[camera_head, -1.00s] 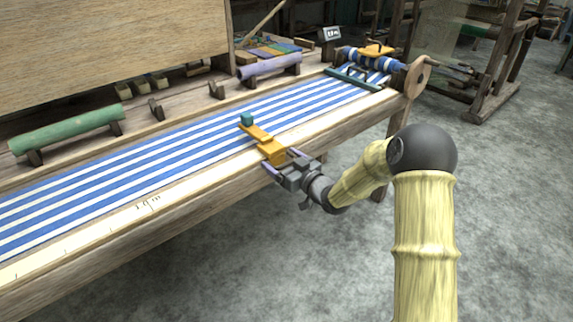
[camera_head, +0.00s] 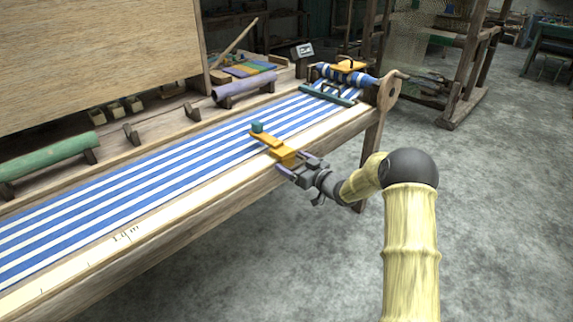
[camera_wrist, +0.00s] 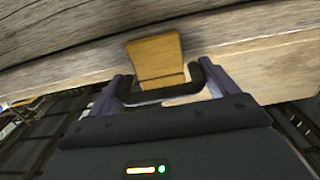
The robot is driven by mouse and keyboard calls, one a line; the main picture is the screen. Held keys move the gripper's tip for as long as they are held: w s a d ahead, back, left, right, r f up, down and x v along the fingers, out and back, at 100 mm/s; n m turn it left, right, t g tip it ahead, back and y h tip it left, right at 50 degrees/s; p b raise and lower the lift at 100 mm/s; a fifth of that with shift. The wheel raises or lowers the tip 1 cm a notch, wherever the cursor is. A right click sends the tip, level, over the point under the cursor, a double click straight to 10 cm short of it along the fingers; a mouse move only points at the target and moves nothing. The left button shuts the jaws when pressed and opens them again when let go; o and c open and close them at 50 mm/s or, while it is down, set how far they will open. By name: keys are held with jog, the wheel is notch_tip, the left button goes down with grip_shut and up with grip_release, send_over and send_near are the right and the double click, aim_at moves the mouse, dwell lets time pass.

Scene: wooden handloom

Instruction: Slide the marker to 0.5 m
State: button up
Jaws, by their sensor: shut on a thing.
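The marker is an orange slider (camera_head: 283,152) with a teal block (camera_head: 257,127) at its inner end. It lies across the pale ruled strip (camera_head: 185,204) along the loom's front edge and reaches over the blue and white striped cloth (camera_head: 150,180). My gripper (camera_head: 298,164) is shut on the marker's outer end, at the front beam. In the wrist view the marker's orange end (camera_wrist: 155,58) is beyond a dark bar between my fingers (camera_wrist: 167,90). A metre label (camera_head: 126,235) is on the strip, well to the left of the marker; its digits are hard to read.
A striped cloth roll (camera_head: 343,76) and a wooden end wheel (camera_head: 391,91) are at the loom's far right end. A green bar (camera_head: 327,94) crosses the cloth there. A small sign (camera_head: 303,51) stands behind, unreadable. Green (camera_head: 45,163) and purple (camera_head: 244,87) rolls lie behind the cloth. Floor in front is open.

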jog(key=o, duration=1.2)
jog(key=shift+s+a, duration=0.1)
jog(key=shift+a, duration=0.15)
jog(key=shift+s, duration=0.15)
jog(key=p+v, duration=0.1)
jog(key=v, duration=1.6)
jog(key=shift+d, duration=0.2)
